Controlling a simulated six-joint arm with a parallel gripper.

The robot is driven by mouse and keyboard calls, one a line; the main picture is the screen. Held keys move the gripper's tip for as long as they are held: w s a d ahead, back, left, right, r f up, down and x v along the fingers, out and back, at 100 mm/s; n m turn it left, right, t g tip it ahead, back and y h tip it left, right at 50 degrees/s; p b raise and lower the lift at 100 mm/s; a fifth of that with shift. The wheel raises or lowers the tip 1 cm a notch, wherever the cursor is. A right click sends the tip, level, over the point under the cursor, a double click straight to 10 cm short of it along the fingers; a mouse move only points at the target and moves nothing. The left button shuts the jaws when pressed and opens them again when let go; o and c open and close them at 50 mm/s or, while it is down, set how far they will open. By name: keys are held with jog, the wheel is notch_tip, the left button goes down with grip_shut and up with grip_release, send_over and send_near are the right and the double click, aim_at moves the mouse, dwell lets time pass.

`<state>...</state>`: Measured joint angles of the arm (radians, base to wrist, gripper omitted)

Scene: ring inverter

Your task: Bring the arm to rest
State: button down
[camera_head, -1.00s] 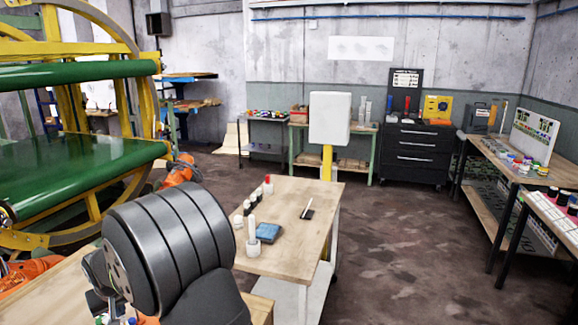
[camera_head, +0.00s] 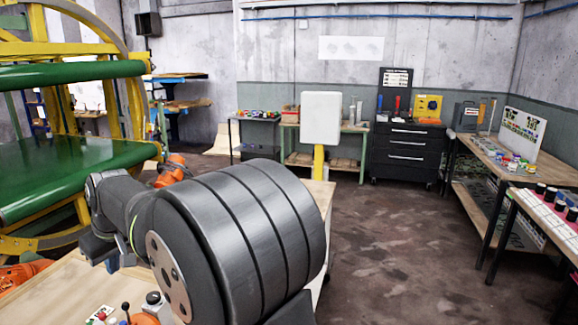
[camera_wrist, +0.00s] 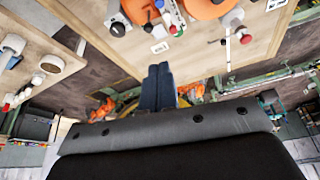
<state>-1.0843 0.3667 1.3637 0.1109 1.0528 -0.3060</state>
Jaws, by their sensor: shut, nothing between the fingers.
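My gripper (camera_wrist: 158,87) shows in the wrist view as two dark fingers side by side, closed together with nothing between them. The fingers point at the edge of a wooden bench (camera_wrist: 125,50) and appear clear of it. In the head view my grey arm fills the lower middle, with its wrist end toward the left. The gripper's fingers cannot be made out there. The arm hides most of the wooden table behind it.
The wrist view shows orange parts (camera_wrist: 205,8) and a red-knobbed lever (camera_wrist: 243,36) on the bench. Another table (camera_wrist: 30,70) holds small white items. In the head view, a green-belted yellow machine (camera_head: 75,175) stands left. The floor (camera_head: 400,230) at right is open.

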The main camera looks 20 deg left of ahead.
jog(key=shift+n+g, duration=0.4)
jog(key=shift+n, duration=0.5)
jog(key=shift+s+d+r, duration=0.1)
jog(key=shift+d+r, duration=0.6)
jog(key=shift+r, duration=0.25)
jog(key=shift+s+d+r, duration=0.1)
jog(key=shift+d+r, duration=0.6)
jog(key=shift+r, duration=0.2)
jog(key=c, duration=2.1)
grip_release()
jog(key=o, duration=0.3)
jog(key=shift+d+y, duration=0.1)
jog(key=shift+y, duration=0.2)
jog(key=o, duration=0.4)
jog(key=shift+d+r, duration=0.25)
jog(key=shift+d, duration=0.05)
jog(key=shift+c, duration=0.2)
jog(key=o, duration=0.4)
jog(key=shift+s+d+n, duration=0.1)
jog(key=shift+n, duration=0.2)
jog(key=o, duration=1)
jog(key=x, duration=0.4)
jog(key=shift+o, duration=0.2)
jog(key=x, duration=0.6)
jog(key=shift+r, duration=0.1)
